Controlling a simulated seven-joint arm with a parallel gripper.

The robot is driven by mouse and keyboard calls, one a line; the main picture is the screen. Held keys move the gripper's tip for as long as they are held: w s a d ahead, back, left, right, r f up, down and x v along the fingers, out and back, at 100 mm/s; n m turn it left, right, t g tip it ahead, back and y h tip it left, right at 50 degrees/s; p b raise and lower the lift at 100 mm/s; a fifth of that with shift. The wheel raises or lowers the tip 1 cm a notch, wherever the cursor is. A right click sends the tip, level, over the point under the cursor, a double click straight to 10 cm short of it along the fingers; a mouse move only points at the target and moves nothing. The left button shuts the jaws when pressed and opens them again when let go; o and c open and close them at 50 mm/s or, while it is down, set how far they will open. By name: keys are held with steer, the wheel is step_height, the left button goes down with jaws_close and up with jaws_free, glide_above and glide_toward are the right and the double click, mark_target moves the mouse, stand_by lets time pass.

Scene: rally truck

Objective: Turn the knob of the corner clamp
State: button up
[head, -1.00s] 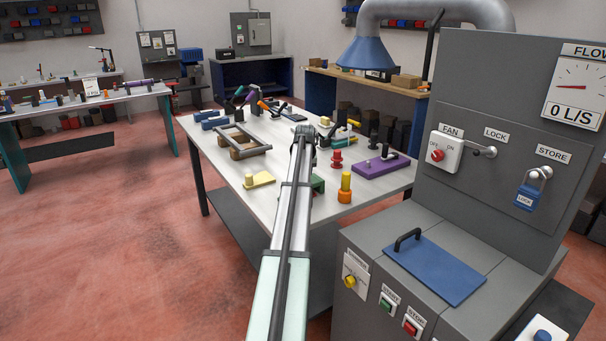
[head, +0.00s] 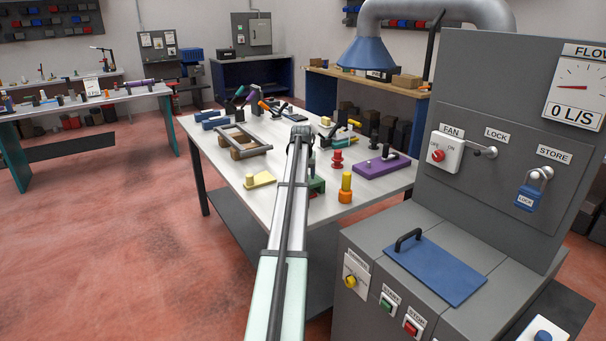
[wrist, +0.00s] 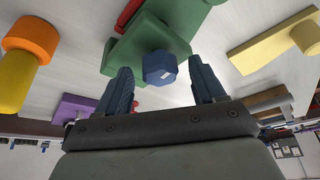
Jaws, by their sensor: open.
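What looks like the corner clamp is a green block-shaped fixture (wrist: 165,20) in the wrist view, with a red part beside it. Its blue faceted knob (wrist: 159,66) has a small white mark and faces my gripper. My gripper (wrist: 160,76) is open, with one dark finger on each side of the knob and visible gaps to both. The fingers do not appear to touch it; how deep the knob sits between them is hard to tell. In the head view the green clamp (head: 317,186) is partly hidden behind my arm, and the knob is not visible there.
A yellow fixture (head: 259,180) stands left of the clamp. An orange-and-yellow post (head: 345,190) and a purple fixture (head: 383,165) stand right, with a red knobbed piece (head: 337,161) behind. The grey control cabinet (head: 400,230) is at the near right.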

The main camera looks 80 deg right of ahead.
steer(key=v, duration=1.3)
steer(key=shift+r, duration=0.4)
